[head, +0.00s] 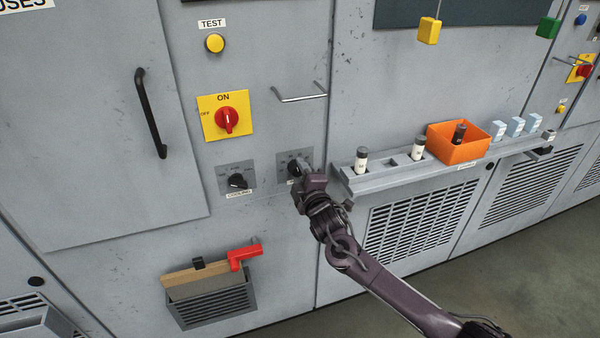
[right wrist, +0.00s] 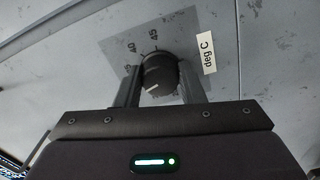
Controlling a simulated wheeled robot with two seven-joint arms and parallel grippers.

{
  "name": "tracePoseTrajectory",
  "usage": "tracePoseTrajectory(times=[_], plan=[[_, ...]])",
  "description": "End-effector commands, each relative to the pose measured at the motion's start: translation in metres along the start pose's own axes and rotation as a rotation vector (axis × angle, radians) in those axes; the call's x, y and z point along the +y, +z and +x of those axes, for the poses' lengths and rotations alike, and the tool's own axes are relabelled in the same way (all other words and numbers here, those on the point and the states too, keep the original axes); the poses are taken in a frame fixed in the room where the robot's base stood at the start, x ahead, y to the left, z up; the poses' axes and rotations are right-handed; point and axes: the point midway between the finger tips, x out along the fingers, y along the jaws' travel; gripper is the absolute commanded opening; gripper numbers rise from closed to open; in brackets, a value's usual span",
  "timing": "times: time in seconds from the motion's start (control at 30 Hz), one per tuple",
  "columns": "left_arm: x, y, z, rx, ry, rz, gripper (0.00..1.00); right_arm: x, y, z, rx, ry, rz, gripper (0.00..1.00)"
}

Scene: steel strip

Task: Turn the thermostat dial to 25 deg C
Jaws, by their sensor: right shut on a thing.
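The thermostat dial (head: 294,168) is a black round knob on a grey scale plate on the cabinet front, left of the shelf. My right gripper (head: 301,176) is at it and partly covers the knob and its label. In the right wrist view the dial (right wrist: 160,75) sits between the two fingers of my right gripper (right wrist: 157,84), which is shut on it. The knob's white mark points toward the lower left there. My left gripper is not in view.
A similar COOLING dial (head: 237,181) is to the left, under a red ON/OFF switch (head: 227,119). A metal handle (head: 300,97) is above. The shelf (head: 385,175) with fuses and an orange bin (head: 450,151) is to the right. A box with a red-handled item (head: 244,255) hangs below.

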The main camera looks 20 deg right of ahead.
Motion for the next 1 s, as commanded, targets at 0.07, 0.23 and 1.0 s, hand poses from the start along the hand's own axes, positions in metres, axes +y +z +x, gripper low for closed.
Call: tracePoseTrajectory(times=[0.07, 0.23, 1.0], plan=[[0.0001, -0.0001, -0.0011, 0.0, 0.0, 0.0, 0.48, 0.0004, 0.0004, 0.0001, 0.0, -0.001, -0.074, 0.13], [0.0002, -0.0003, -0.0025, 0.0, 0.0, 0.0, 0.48, 0.0008, 0.0, 0.0002, 0.0, -0.001, -0.235, 0.13], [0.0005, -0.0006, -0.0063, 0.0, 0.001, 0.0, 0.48, 0.0011, -0.0005, 0.0, 0.0, -0.002, -0.743, 0.13]])
